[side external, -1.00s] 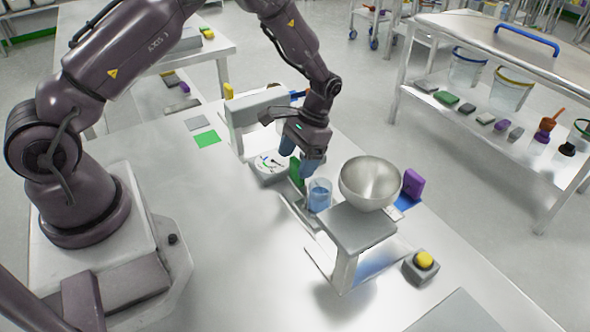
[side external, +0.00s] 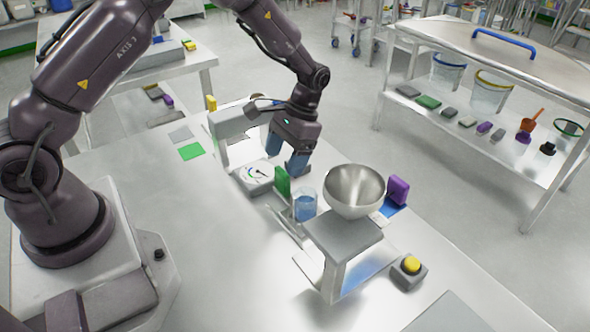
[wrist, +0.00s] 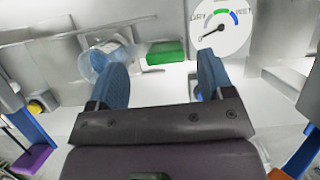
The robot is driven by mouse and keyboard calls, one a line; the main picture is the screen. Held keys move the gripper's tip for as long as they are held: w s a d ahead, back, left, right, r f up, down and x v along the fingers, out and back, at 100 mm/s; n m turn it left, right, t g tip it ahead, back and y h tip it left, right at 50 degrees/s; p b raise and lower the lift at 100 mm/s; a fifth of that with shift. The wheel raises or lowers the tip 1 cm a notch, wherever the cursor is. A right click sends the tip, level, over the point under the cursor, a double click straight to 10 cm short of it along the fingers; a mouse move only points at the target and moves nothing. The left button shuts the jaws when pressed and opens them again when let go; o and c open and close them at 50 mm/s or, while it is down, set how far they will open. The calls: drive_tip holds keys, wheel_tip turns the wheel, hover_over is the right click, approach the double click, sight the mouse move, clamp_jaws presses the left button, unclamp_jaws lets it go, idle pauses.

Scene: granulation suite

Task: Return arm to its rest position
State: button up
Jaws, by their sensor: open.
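My gripper (side external: 286,158) has blue fingers and hangs over the metal bench, behind a green block and a clear beaker. In the wrist view my gripper (wrist: 160,75) shows its two fingers apart with nothing between them. The beaker (side external: 305,205) holds blue liquid and stands beside the grey stand; it also shows in the wrist view (wrist: 97,62), partly behind a finger. The green block (side external: 282,181) stands upright next to the beaker. A dial gauge (side external: 254,176) marked DRY and WET lies left of the fingers; its face shows in the wrist view (wrist: 222,28).
A steel bowl (side external: 354,190) sits on the grey stand (side external: 342,236). A purple block (side external: 398,190) is behind it, and a yellow button (side external: 411,264) is at front right. A grey frame (side external: 232,124) stands close left of my gripper.

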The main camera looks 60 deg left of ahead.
drive_tip(key=s+d+r+t, duration=0.1)
drive_tip(key=s+r+t, duration=0.4)
drive_tip(key=s+r, duration=0.4)
drive_tip(key=s+d+r+t, duration=0.2)
drive_tip(key=s+r+t, duration=0.3)
drive_tip(key=s+r, duration=0.5)
wheel_tip(320, 180, up, 7)
drive_tip(key=shift+s+d+f, duration=0.2)
drive_tip(key=shift+s+d, duration=0.05)
idle(1.1)
